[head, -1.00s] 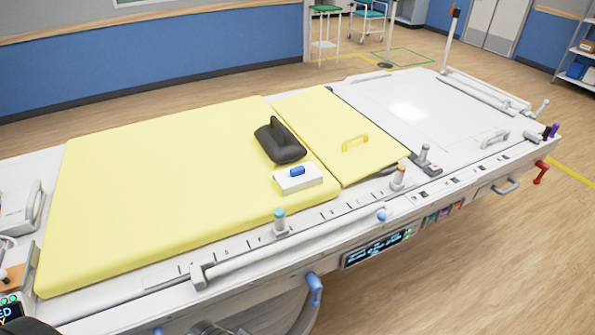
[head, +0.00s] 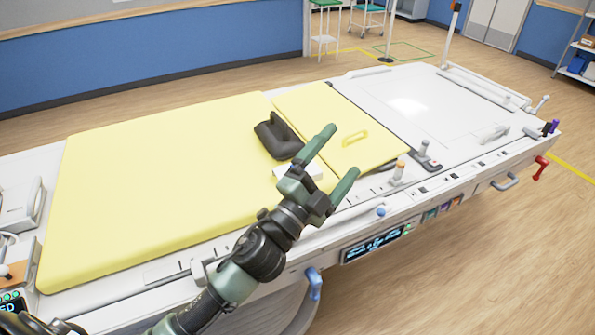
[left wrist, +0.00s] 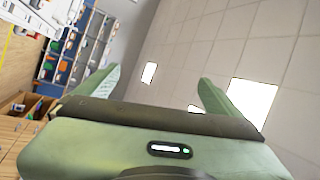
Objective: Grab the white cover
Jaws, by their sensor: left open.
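The white cover (head: 314,170) is a small white block on the front edge of the yellow mattress, in the head view. My left gripper covers most of it, and its blue knob is hidden now. My left gripper (head: 340,153) is open, with its two green fingers spread and pointing up and to the right. It appears in front of the cover in the picture; I cannot tell how far above or before it. The left wrist view shows the same open fingers (left wrist: 158,86) with nothing between them. My right gripper is not in view.
A black handled block (head: 277,137) lies on the yellow mattress (head: 150,180) behind the cover. A yellow panel with a handle (head: 352,138) lies to the right. Several pegs and a rail line the bed's front edge. The white bed top (head: 405,100) at the right is mostly bare.

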